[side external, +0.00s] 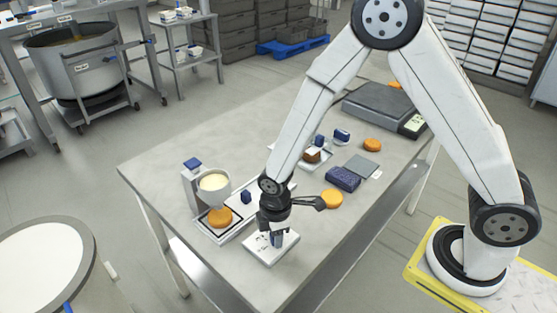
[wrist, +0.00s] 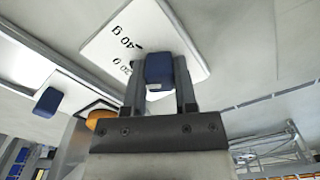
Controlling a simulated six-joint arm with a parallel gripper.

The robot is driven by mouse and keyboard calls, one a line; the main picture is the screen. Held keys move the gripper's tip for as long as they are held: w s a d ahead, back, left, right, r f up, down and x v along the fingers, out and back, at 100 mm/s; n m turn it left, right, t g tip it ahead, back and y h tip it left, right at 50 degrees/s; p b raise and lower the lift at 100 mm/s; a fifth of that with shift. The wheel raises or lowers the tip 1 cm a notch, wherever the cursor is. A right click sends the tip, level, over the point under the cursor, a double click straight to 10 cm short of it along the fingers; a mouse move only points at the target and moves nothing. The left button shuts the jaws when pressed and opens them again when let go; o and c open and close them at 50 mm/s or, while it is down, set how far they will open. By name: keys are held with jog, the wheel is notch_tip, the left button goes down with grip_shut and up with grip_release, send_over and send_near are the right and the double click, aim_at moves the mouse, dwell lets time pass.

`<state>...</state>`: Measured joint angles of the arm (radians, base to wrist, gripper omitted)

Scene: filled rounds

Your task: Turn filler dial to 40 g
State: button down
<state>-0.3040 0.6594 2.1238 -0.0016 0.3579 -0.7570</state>
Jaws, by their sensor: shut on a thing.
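The filler dial is a white plate (wrist: 192,38) with a blue knob (wrist: 160,70) standing on it. The plate also shows in the side view (side external: 262,250), flat near the table's front edge. My gripper (wrist: 160,78) points down and is shut on the blue knob, one finger on each side. A "40 g" mark with a short line is readable on the plate. A second mark ending in "g" is partly hidden by a finger. A pale end shows on the knob's near side; which mark the knob points to I cannot tell.
The filler's cream-filled hopper (side external: 214,182) stands left of my gripper, over an orange round (side external: 219,217). Another orange round (side external: 331,199) and a dark blue block (side external: 343,179) lie to the right. A grey scale (side external: 380,107) stands at the table's far end.

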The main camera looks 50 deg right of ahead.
jog(key=m, duration=0.9)
dwell(0.7)
jog(key=shift+c, duration=2)
grip_release()
jog(key=shift+r, duration=0.1)
jog(key=shift+r, duration=3.85)
